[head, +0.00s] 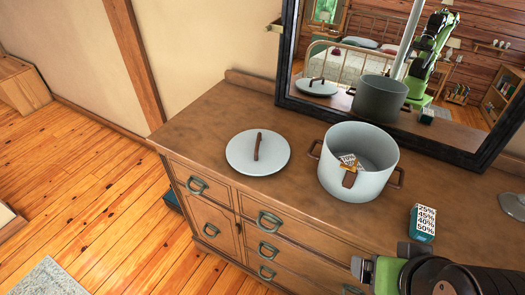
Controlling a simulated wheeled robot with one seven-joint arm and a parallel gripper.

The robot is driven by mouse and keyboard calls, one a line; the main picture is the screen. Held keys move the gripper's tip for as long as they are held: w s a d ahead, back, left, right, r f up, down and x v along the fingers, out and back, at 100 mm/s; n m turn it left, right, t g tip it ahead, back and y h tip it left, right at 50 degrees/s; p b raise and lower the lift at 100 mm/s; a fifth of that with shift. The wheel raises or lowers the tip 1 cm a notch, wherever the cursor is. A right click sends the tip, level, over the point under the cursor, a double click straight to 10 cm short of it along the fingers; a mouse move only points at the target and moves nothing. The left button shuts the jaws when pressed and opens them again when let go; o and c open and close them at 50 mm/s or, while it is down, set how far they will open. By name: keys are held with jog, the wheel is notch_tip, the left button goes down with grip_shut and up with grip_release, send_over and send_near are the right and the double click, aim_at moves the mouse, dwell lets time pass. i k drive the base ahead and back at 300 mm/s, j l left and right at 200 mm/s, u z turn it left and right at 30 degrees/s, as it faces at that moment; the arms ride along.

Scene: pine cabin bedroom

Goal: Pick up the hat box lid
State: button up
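The hat box lid (270,160) is a round, pale grey-white disc with a brown bar handle across its middle. It lies flat, handle up, on the left part of the wooden dresser top (205,125). The open, pale hat box (350,190) with brown side handles stands to its right, apart from it. Part of my green and black arm end and gripper (385,272) shows at the bottom right, in front of the dresser and well away from the lid. Its fingers are not clear enough to tell open from shut.
A card marked 70% (348,160) shows inside the box. A small white and teal box with percentages (423,223) stands to the right, near a glass object (512,205). A dark-framed mirror (340,60) stands behind. Dresser top around the lid is clear.

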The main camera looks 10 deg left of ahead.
aim_at(255, 152)
jog(key=i+j, duration=0.1)
jog(key=j, duration=0.3)
jog(key=i+j, duration=0.1)
jog(key=j, duration=0.35)
jog(key=i+j, duration=0.1)
jog(key=j, duration=0.3)
jog(key=i+j, duration=0.1)
jog(key=j, duration=0.35)
jog(key=i+j, duration=0.1)
jog(key=j, duration=0.3)
jog(key=i+j, duration=0.15)
jog(key=j, duration=0.25)
jog(key=i+j, duration=0.1)
jog(key=j, duration=0.35)
